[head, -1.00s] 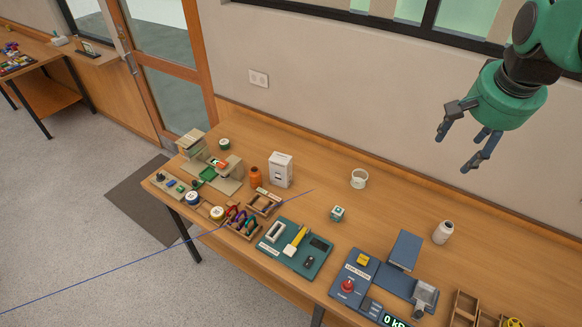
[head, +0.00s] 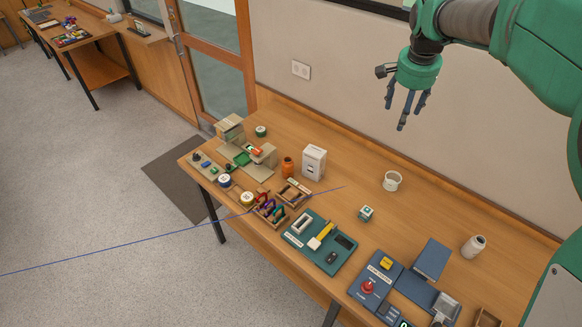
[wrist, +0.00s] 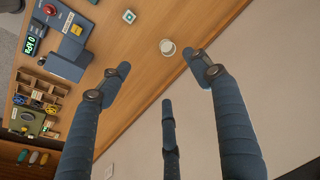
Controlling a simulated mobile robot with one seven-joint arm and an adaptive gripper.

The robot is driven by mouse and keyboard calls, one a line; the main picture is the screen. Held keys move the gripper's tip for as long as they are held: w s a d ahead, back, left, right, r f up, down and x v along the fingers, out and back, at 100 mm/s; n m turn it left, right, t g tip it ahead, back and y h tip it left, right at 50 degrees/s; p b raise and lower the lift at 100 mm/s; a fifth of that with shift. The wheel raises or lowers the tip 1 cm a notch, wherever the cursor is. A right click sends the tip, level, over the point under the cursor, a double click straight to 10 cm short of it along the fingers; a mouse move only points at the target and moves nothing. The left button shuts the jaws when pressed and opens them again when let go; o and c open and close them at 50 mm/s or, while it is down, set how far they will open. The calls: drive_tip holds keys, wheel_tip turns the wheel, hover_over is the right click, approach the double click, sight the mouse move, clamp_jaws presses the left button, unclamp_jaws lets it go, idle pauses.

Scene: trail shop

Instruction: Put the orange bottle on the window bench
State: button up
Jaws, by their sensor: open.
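The orange bottle (head: 288,167) stands upright on the wooden workbench (head: 345,215), just left of a white box. My gripper (head: 407,112) is open and empty, held high above the back of the bench, to the right of the bottle and well apart from it. In the wrist view my open fingers (wrist: 158,85) spread over the bench and wall, with nothing between them; the orange bottle does not show there. I cannot tell for certain which surface is the window bench.
Another table (head: 88,50) stands far left; open floor lies between.

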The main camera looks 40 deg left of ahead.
drive_tip(key=a+f, duration=0.7)
drive_tip(key=a, duration=0.4)
drive_tip(key=g+h, duration=0.1)
hover_over(287, 160)
drive_tip(key=shift+m, duration=0.4)
drive_tip(key=f, duration=1.6)
drive_tip(key=s+f, duration=0.1)
drive_tip(key=f, duration=0.8)
drive_tip(key=shift+a+f+p, duration=0.1)
drive_tip(key=shift+p, duration=0.2)
drive_tip(key=shift+w+f, duration=0.2)
drive_tip(key=shift+f, duration=1.2)
drive_tip(key=shift+w+f, duration=0.15)
drive_tip(key=shift+f, duration=1.3)
drive_tip(key=shift+w+f, duration=0.2)
drive_tip(key=shift+f, duration=1.2)
drive_tip(key=shift+f, duration=0.1)
drive_tip(key=shift+w+f, duration=0.15)
drive_tip(key=shift+f, duration=2.35)
